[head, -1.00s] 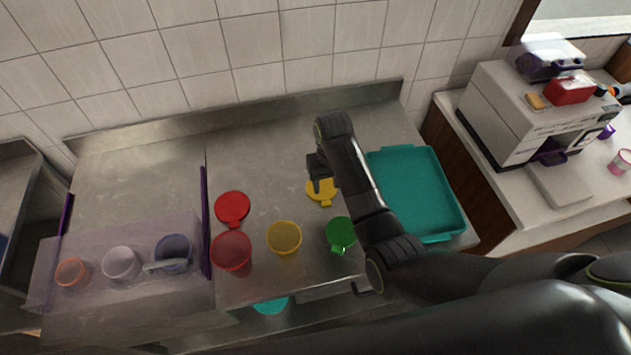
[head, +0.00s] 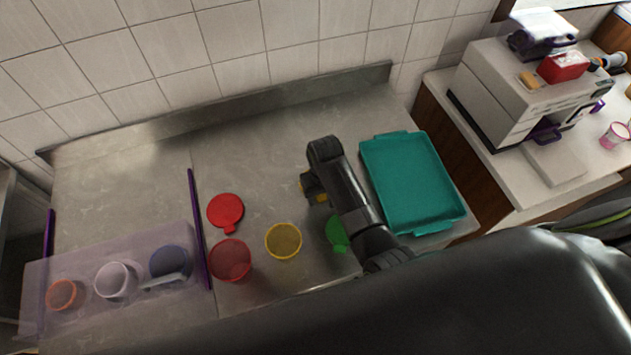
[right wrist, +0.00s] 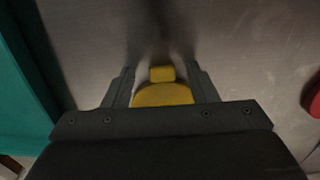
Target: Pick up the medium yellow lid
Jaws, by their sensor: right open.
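The yellow lid (head: 306,186) lies on the steel counter, mostly hidden behind my right gripper (head: 313,188) in the head view. In the right wrist view the lid (right wrist: 163,95) shows with its small tab pointing up the picture. The open fingers of my right gripper (right wrist: 160,84) stand on either side of the lid. I cannot tell whether they touch it. A yellow cup (head: 283,241) stands on the counter to the lid's lower left. My left gripper is not in view.
A red lid (head: 225,211) and a red cup (head: 230,260) are at left, and a green lid (head: 337,232) is partly under my arm. A teal tray (head: 372,165) lies to the right. A clear bin (head: 205,240) with several cups stands at left. The counter's back is clear.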

